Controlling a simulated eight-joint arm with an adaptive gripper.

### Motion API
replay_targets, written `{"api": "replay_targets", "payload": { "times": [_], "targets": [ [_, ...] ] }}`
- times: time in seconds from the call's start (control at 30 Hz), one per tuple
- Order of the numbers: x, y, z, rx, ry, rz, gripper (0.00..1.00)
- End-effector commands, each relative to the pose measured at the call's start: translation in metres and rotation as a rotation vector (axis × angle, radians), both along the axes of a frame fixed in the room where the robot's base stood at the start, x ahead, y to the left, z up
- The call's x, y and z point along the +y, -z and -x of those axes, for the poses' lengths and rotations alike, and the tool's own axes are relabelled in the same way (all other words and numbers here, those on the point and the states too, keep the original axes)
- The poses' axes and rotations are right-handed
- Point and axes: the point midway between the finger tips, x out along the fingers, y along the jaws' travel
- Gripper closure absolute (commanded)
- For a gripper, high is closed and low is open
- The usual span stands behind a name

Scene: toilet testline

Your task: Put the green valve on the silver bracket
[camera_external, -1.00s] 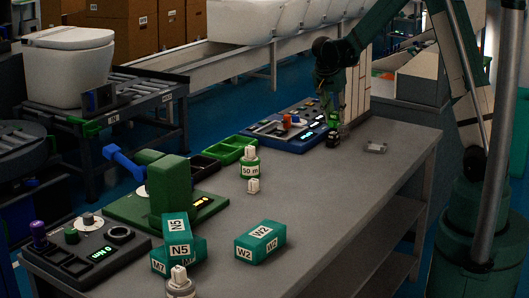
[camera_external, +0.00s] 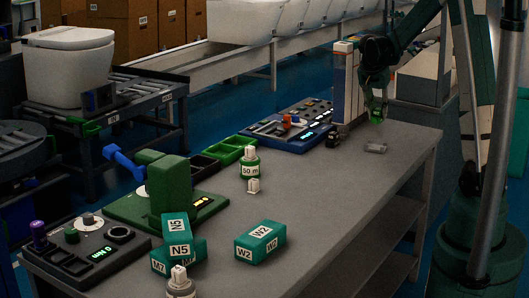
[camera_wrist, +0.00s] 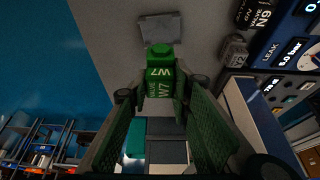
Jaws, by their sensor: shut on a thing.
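The green valve (camera_wrist: 160,82), marked W7, is between the fingers of my gripper (camera_wrist: 158,108) in the wrist view. In the external view my gripper (camera_external: 377,97) is shut on the green valve (camera_external: 376,115) and holds it above the right back part of the table. The silver bracket (camera_external: 376,147), a small flat grey piece, lies on the table just below the valve. In the wrist view the bracket (camera_wrist: 160,27) shows beyond the valve, with a visible gap in the picture. Part of the valve's body is hidden by the fingers.
A dark valve (camera_external: 336,138) stands left of the bracket; its label N9 (camera_wrist: 262,16) shows in the wrist view. A blue test panel (camera_external: 287,130) lies further left. The grey table (camera_external: 340,195) is clear in front of the bracket.

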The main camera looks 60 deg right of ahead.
Motion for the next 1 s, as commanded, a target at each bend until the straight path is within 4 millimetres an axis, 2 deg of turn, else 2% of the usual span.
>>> {"api": "replay_targets", "payload": {
  "times": [0.27, 0.37, 0.73, 1.0],
  "targets": [
    [0.0, 0.002, 0.0, 0.0, 0.0, 0.0, 0.93],
    [0.0, 0.01, 0.0, 0.0, 0.0, 0.0, 0.93],
    [0.0, 0.057, -0.001, 0.0, 0.0, 0.0, 0.93],
    [0.0, 0.063, 0.0, 0.0, 0.0, 0.0, 0.93]
  ]
}}
